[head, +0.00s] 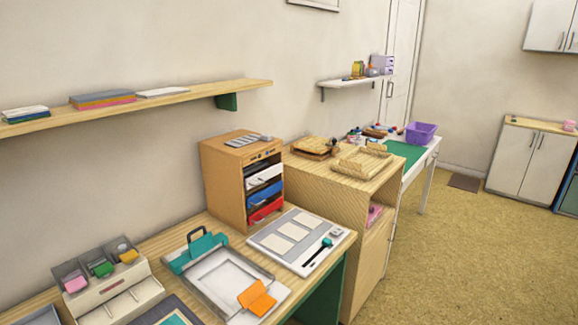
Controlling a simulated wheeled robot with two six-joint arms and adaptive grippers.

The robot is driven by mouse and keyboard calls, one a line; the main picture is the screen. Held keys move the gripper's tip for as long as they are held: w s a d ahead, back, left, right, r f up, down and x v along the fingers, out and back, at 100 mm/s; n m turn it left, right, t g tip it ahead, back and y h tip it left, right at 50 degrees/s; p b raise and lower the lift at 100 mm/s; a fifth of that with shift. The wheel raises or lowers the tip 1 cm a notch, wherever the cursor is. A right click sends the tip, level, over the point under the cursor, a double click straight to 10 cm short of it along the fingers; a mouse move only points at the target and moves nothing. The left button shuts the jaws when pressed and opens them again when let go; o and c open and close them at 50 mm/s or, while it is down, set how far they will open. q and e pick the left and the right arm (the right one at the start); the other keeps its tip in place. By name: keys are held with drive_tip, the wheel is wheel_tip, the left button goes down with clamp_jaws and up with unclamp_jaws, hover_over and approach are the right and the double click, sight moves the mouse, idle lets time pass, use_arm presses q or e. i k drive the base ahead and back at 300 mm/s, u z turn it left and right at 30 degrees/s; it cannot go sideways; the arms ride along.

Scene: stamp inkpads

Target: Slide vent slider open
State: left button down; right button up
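A wooden cabinet (215,181) stands at the back of the near table, with white, blue and red drawers in its front. A grey slatted plate (248,138) lies on its top and looks like a vent; whether its slats are open or shut is too small to tell. In front of the cabinet, a pale board (268,242) carries cream panels and a narrow strip with a teal knob (327,243). I cannot tell for certain which part is the vent slider. Neither of my grippers is in view.
A teal-edged tray (215,285) with an orange piece (257,298) lies left of the board. A stamp holder (105,285) stands further left. A wooden stand (340,185) with wooden trays is beyond the cabinet. A shelf (190,97) hangs above.

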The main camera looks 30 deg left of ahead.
sight(247, 139)
drive_tip(key=u, duration=1.15)
